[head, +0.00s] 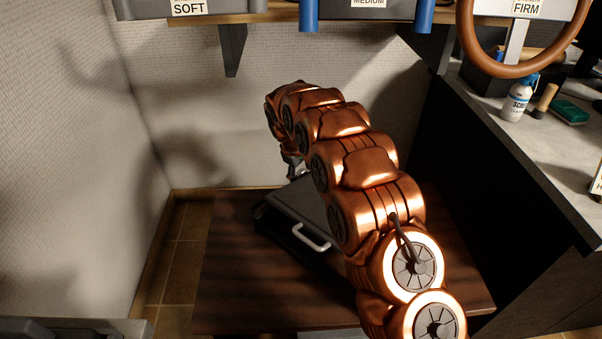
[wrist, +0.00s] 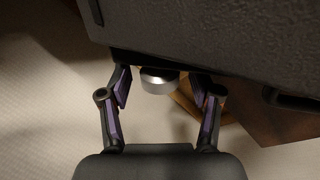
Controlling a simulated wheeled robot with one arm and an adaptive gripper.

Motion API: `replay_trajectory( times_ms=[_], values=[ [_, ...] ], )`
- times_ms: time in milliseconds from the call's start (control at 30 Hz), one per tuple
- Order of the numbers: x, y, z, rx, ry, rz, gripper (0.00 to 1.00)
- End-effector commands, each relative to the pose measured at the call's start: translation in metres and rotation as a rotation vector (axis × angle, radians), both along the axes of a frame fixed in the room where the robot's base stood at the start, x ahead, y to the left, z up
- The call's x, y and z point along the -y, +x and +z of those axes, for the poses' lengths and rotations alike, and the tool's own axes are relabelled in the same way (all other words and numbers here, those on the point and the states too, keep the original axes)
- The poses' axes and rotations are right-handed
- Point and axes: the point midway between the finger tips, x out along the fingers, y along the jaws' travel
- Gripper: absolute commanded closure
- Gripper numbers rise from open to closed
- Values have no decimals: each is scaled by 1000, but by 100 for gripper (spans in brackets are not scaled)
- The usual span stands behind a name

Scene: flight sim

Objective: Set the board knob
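A round silver knob (wrist: 160,80) sticks out from the edge of a dark, rough-surfaced body (wrist: 210,35) in the wrist view. My gripper (wrist: 160,87) is open, with one finger on each side of the knob and a visible gap to it on both sides. I cannot tell how deep the fingers reach along it. In the head view, a dark case or board (head: 300,212) with a light handle lies on a brown table. My arm covers part of it, the knob is hidden there, and only a bit of my gripper (head: 292,167) shows.
The brown table (head: 235,290) has bare room at its left. A wall shelf (head: 280,17) above carries signs SOFT, MEDIUM and FIRM, with a brown ring (head: 466,45) at FIRM. A counter (head: 530,150) at the right holds a white bottle (head: 517,100) and a green sponge (head: 568,112).

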Motion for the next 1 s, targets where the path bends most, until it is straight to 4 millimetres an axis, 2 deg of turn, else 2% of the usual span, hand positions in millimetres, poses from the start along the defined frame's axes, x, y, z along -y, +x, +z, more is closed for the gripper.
replay_trajectory(
  times_ms=[67,533,1000],
  values=[
    [0,0,0,0,0,0,47],
    [0,0,0,-1,-1,0,95],
    [1,1,6,-66,65,-3,95]
  ],
)
